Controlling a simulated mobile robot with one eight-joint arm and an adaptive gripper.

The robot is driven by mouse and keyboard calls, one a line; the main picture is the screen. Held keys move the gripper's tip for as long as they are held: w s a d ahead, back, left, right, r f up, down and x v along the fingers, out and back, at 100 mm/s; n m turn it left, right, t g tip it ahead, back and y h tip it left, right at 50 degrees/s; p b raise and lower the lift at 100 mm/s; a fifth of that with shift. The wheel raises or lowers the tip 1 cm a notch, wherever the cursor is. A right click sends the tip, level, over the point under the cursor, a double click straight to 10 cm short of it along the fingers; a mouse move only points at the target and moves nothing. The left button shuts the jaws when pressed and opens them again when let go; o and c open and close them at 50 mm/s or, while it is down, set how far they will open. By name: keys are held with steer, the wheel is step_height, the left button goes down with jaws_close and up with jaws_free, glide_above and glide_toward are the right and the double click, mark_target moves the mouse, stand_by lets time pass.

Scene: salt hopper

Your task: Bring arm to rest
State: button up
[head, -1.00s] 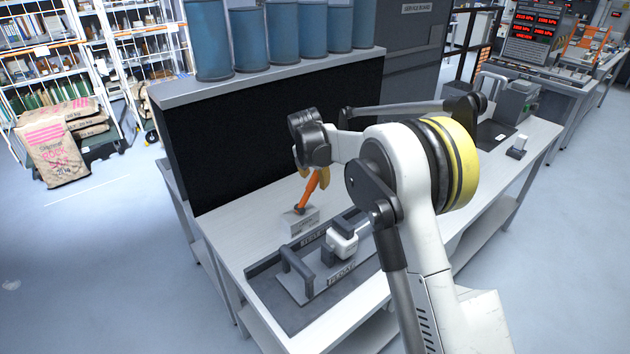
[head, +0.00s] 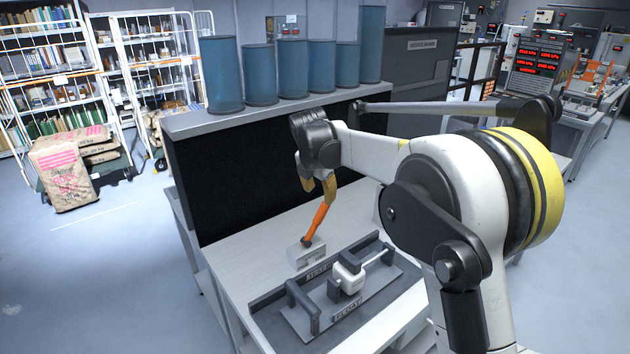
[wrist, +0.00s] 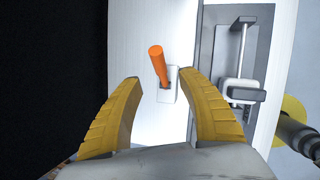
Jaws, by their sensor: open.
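My gripper (head: 318,186) hangs over the workbench, in front of the black back panel. In the wrist view its two yellow fingers (wrist: 163,112) stand wide apart with nothing between them. An orange handle (head: 318,220) stands tilted in a small pale block (head: 305,255) on the bench, just below the fingers. In the wrist view the orange handle (wrist: 158,66) shows beyond the fingertips, roughly ahead of the gap. In the head view the fingers overlap the top of the handle; whether they touch it cannot be told there.
A grey fixture plate (head: 318,312) with handles and a white clamp body (head: 349,277) lies on the bench (head: 240,238) beside the block. Several blue cylinders (head: 262,75) stand on the shelf above the black panel (head: 225,180). Sacks (head: 62,178) stand at the left.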

steer(key=s+d+r+m+b, duration=0.1)
steer(key=s+d+r+m, duration=0.2)
steer(key=s, duration=0.4)
steer(key=s+d+r+m+t+b, duration=0.1)
steer(key=s+d+m, duration=0.2)
steer(key=s+m, duration=0.3)
steer(key=s+d+r+m+b, duration=0.1)
steer(key=s+d+r+m, duration=0.2)
steer(key=s, duration=0.4)
steer(key=s+d+f+m, duration=0.1)
steer(key=s+f+m, duration=0.2)
steer(key=s, duration=0.3)
steer(key=s+d+f+m+t+y+b, duration=0.1)
steer(key=s+f+m, duration=0.2)
steer(key=s+m, duration=0.3)
steer(key=s+d+f+m, duration=0.1)
steer(key=s+f+m, duration=0.2)
steer(key=s+m, duration=0.2)
steer(key=s, duration=0.2)
steer(key=shift+s+d+f+b, duration=0.3)
steer(key=shift+s+d+f, duration=0.05)
steer(key=shift+d+f, duration=0.05)
